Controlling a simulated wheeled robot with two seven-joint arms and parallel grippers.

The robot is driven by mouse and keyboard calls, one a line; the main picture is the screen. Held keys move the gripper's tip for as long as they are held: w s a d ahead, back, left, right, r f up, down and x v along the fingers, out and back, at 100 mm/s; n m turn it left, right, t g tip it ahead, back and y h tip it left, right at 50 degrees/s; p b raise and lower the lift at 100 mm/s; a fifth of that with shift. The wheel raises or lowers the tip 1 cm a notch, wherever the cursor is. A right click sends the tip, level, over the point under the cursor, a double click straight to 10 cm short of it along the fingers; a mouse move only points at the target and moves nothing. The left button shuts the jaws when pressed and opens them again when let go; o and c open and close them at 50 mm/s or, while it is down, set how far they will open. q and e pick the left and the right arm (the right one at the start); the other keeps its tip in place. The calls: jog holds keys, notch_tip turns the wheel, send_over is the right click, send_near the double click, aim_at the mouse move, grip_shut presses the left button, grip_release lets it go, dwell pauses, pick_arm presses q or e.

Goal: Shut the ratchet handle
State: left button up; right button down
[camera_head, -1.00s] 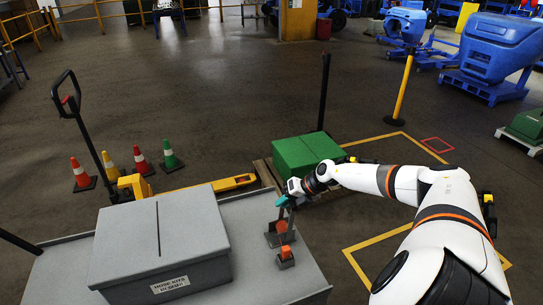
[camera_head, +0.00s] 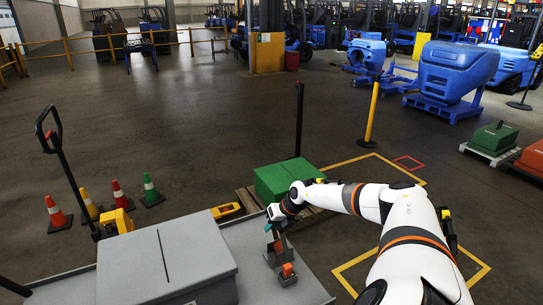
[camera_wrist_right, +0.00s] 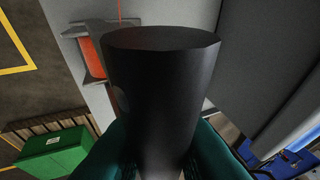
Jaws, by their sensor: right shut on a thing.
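The ratchet fixture stands on the grey table top, with a small grey base (camera_head: 274,259) and orange parts (camera_head: 288,270). Its handle (camera_head: 277,234) rises from the base and leans slightly left in the head view. My right gripper (camera_head: 274,213) is shut on the upper end of the handle. In the right wrist view, the handle's dark round grip (camera_wrist_right: 160,90) stands between the teal fingers and hides much of the middle. An orange part (camera_wrist_right: 92,58) of the fixture shows behind it. My left gripper is out of view.
A large grey lidded box (camera_head: 165,255) stands on the table (camera_head: 65,290), left of the fixture. A green box (camera_head: 270,181) on a pallet lies behind. A pallet truck handle (camera_head: 60,160) and several cones (camera_head: 118,195) stand at left. The floor behind is open.

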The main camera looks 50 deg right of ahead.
jog(key=shift+s+f, duration=0.15)
jog(key=shift+f, duration=0.1)
dwell(0.3)
jog(key=c, duration=1.6)
grip_release()
jog(key=shift+o, duration=1.4)
jog(key=shift+d, duration=0.1)
jog(key=shift+r, duration=0.1)
jog(key=shift+s+d+r, duration=0.1)
jog(key=shift+s+r, duration=0.05)
jog(key=shift+r, duration=0.25)
jog(key=b+v, duration=0.2)
jog(key=v, duration=0.9)
jog(key=shift+b, duration=0.3)
